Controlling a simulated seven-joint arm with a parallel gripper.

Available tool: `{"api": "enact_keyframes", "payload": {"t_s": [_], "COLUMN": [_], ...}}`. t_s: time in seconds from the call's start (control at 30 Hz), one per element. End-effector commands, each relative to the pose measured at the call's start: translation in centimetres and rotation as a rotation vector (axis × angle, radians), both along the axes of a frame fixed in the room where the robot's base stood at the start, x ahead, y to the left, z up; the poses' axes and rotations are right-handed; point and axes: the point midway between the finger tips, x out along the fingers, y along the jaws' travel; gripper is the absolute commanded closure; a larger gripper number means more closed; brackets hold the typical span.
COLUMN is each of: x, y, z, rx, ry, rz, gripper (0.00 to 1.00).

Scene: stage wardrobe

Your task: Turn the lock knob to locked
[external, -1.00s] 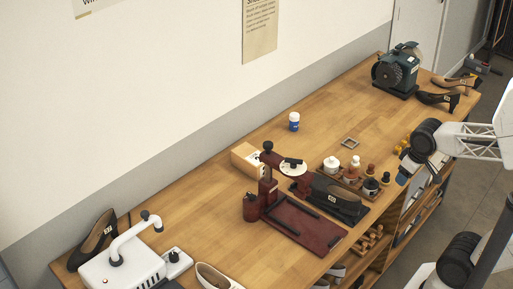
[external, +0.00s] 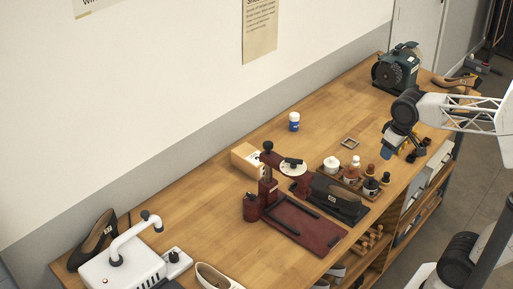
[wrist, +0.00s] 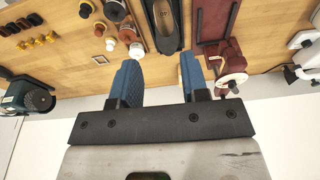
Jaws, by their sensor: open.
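The dark red press (external: 302,226) stands on the bench, with a white disc (external: 288,170) on its arm and a black knob (external: 292,161) on top. This black knob looks like the lock knob; its setting is too small to read. In the wrist view the red press (wrist: 218,48) and white disc (wrist: 232,66) lie right of my fingers. My gripper (external: 395,153) is above the bench's front edge, right of the press and apart from it. In the wrist view my gripper (wrist: 158,68) has its blue fingers spread, with nothing between them.
A black shoe (external: 338,199) lies beside the press. A wooden tray (external: 352,182) of jars and bottles is between press and gripper. A grinder (external: 395,72) stands at the far end, a white machine (external: 125,268) at the near end.

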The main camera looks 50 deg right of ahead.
Motion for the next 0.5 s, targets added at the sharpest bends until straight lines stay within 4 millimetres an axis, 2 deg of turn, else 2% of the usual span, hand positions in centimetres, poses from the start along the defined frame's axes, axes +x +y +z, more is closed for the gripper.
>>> {"api": "enact_keyframes", "payload": {"t_s": [0.1, 0.5], "x": [2.7, 11.5], "y": [1.0, 5.0], "z": [0.8, 2.4], "rx": [0.003, 0.01], "ry": [0.015, 0.061], "rz": [0.005, 0.009], "gripper": [0.58, 0.58]}}
